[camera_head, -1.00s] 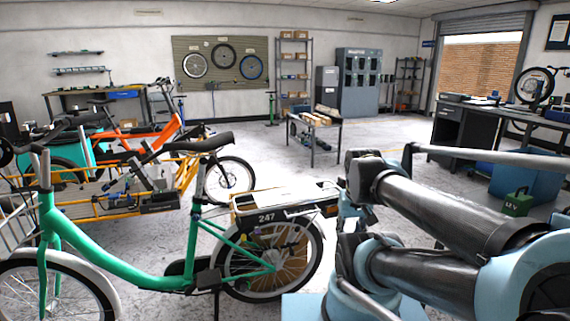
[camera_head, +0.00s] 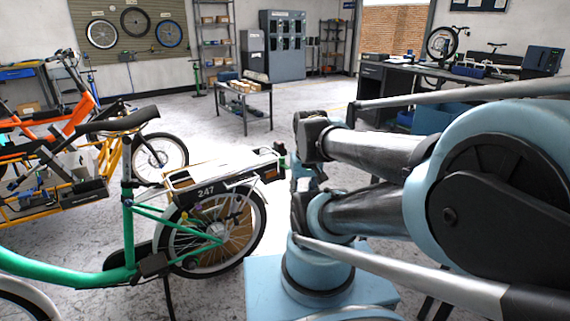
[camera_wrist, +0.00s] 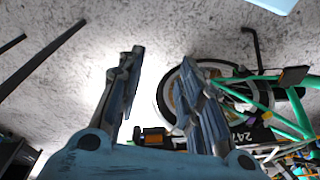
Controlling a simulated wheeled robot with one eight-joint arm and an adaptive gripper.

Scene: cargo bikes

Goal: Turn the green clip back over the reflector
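The green cargo bike (camera_head: 130,235) stands at lower left, its rear rack (camera_head: 215,170) and black "247" plate reaching toward my arm. At the rack's rear end is a small reddish piece (camera_head: 270,174), perhaps the reflector. In the wrist view my gripper (camera_wrist: 160,70) is open, its two fingers well apart and nothing held. A small dark block with an orange face (camera_wrist: 153,139) shows beyond and between the finger bases, at the rack's end; it may be the reflector. I cannot make out the green clip for certain. In the head view the gripper is mostly hidden by my arm.
Orange and yellow bikes (camera_head: 75,185) stand at left. A low table (camera_head: 240,100) with boxes stands behind. A dark workbench (camera_head: 385,85) is at back right. The floor between the green bike and the low table is clear.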

